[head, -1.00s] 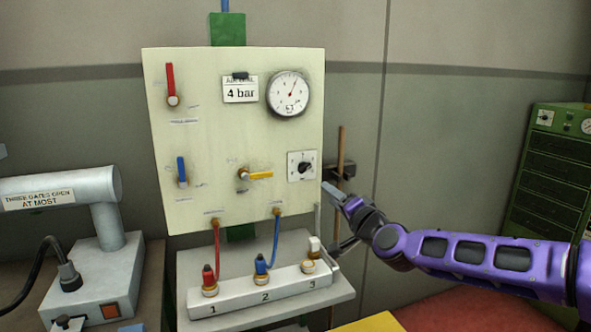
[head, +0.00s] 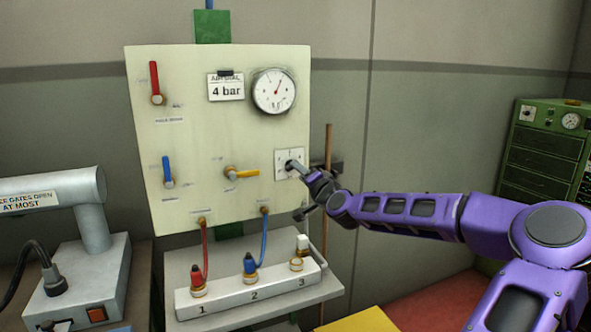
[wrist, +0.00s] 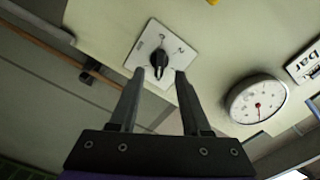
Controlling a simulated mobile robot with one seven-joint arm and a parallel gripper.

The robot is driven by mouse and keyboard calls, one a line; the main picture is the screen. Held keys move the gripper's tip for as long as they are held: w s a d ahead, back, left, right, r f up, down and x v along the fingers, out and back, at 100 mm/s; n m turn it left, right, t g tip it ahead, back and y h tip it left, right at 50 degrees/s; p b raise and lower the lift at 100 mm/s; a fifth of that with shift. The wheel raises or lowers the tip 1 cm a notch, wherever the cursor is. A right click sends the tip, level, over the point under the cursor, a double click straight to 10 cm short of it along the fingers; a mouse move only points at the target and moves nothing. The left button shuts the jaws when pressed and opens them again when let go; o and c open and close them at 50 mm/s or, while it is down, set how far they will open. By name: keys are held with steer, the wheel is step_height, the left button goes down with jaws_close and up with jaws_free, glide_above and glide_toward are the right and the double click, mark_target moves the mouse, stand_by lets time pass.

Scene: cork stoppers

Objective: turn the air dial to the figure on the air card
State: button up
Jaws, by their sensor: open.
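The air dial is a black knob (wrist: 159,60) on a white square plate (head: 289,151) at the right edge of the cream panel. My gripper (head: 298,168) is at the dial in the head view and hides part of the knob there. In the wrist view my gripper (wrist: 158,78) is open, its two fingers apart with the knob just ahead between their tips. Contact cannot be told. The air card (head: 226,88) reads 4 bar. The round gauge (head: 274,91) with a red needle is above the dial; it also shows in the wrist view (wrist: 257,100).
The cream panel (head: 150,130) also carries a red lever (head: 155,82), a blue lever (head: 167,171) and a yellow lever (head: 243,173). Below is a white block (head: 225,292) with numbered ports and hoses. A brown pole (head: 328,150) stands right of the panel.

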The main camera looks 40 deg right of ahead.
steer(key=shift+x, duration=2)
jaws_close()
